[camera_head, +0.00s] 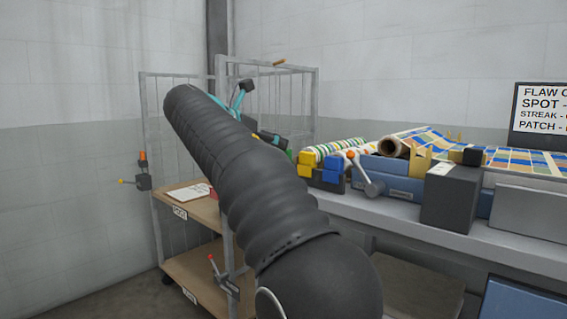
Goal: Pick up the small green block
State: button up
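A small green patch (289,154) shows just right of my arm, beside the yellow blocks; it may be the small green block, but it is too small and too covered to be sure. Yellow blocks (305,164) and blue blocks (333,169) sit in a dark holder (325,186) at the left end of the bench. My black ribbed arm reaches up and left across the middle of the view. Teal and black parts, apparently my gripper (258,117), show behind its upper end. The arm hides most of them, and the fingers cannot be made out as open or shut.
A wire-sided cart (190,207) with wooden shelves stands left of and behind my arm. The bench (400,217) holds patterned rolls, a lever with an orange knob (351,155), and a dark grey box (450,199). A sign (540,108) stands at the back right.

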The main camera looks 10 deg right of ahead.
jog(key=shift+s+b+x, duration=0.2)
jog(key=shift+b+x, duration=0.55)
jog(key=shift+x, duration=2.2)
jog(key=shift+f, duration=0.15)
jog(key=c, duration=1)
